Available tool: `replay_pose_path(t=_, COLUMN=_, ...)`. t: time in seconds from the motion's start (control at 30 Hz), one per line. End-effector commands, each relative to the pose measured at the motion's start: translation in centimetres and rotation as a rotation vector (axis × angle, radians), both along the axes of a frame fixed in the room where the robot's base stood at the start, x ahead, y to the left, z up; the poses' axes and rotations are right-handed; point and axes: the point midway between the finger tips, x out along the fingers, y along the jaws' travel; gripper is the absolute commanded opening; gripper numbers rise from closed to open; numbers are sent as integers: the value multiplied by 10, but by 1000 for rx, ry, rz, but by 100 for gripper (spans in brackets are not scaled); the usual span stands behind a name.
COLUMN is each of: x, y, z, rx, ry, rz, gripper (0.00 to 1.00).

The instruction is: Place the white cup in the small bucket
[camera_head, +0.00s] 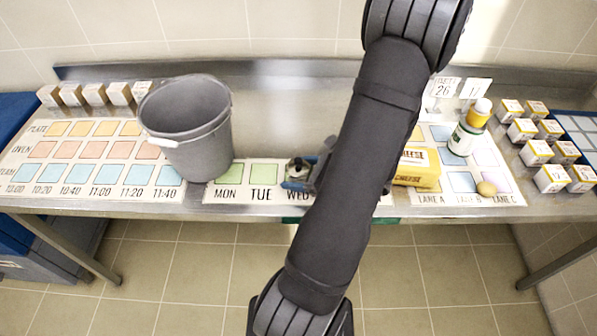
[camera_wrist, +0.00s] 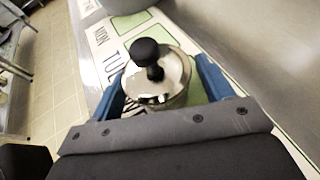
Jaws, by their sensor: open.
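A grey bucket (camera_head: 190,125) stands upright on the counter, left of centre, with its rim open upward. My gripper (camera_head: 298,174) is low over the counter, right of the bucket. In the wrist view its blue fingers (camera_wrist: 161,66) are open on either side of a shiny, round, silvery pot (camera_wrist: 165,92) with a black knob on top. The pot also shows small in the head view (camera_head: 297,167), near the WED square. Finger contact with it cannot be told. I see no plain white cup; my arm hides part of the counter.
Several small boxes stand at the far left and right. The TUE square (camera_head: 263,173) between bucket and gripper is clear.

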Motion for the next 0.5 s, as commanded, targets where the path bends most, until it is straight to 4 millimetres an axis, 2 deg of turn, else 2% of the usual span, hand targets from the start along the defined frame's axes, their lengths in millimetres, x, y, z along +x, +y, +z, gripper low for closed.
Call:
replay_pose_path(t=0.17, x=-2, y=-6, z=6, rx=-2, ry=-1, rz=-1, gripper=73)
replay_pose_path(t=0.5, x=-22, y=-55, z=27, rx=-2, ry=-3, rz=-5, gripper=73)
